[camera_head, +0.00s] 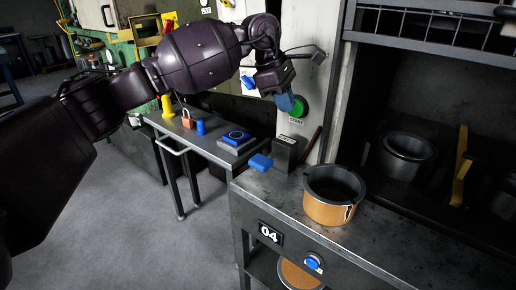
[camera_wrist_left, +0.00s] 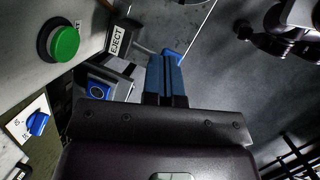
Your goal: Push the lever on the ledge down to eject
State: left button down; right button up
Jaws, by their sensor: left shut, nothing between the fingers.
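The lever has a blue paddle (camera_head: 261,161) on a short arm, sticking out to the left of a small grey box (camera_head: 285,153) at the ledge's (camera_head: 245,187) left end. In the left wrist view the box is labelled EJECT (camera_wrist_left: 118,38), and a grey rod runs from it to the blue paddle (camera_wrist_left: 174,53). My left gripper (camera_head: 289,102) has blue fingers, shut and empty, above the lever and in front of the green button. In the left wrist view its fingertips (camera_wrist_left: 163,62) overlap the paddle; contact cannot be told.
A green START button (camera_head: 299,106) is on the pillar behind. An orange pot (camera_head: 329,196) stands on the ledge right of the lever box. A side table holds a padlock (camera_head: 187,118), a blue cylinder (camera_head: 201,128) and a blue-topped box (camera_head: 236,139). A blue knob (camera_wrist_left: 37,123) is at left.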

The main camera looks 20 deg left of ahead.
aim_at(258, 160)
pick_arm(q)
jog(key=s+a+f+m+g+y, duration=0.1)
jog(key=a+m+y, duration=0.1)
jog(key=a+y, duration=0.2)
jog(key=shift+a+f+m+g, duration=0.15)
jog(key=shift+a+m+g, duration=0.15)
jog(key=shift+a, duration=0.8)
pick_arm(e)
jog(key=shift+w, duration=0.2)
pick_arm(q)
notch_tip(258, 160, down, 13)
jog(key=shift+r+b, duration=0.1)
jog(key=shift+b, duration=0.3)
jog(key=shift+f, duration=0.6)
pick_arm(e)
jog(key=shift+w+a+f, duration=0.1)
jog(key=shift+w+f, duration=0.1)
jog(key=shift+f, duration=0.05)
pick_arm(q)
jog(key=shift+f, duration=0.1)
pick_arm(e)
jog(key=shift+f, duration=0.1)
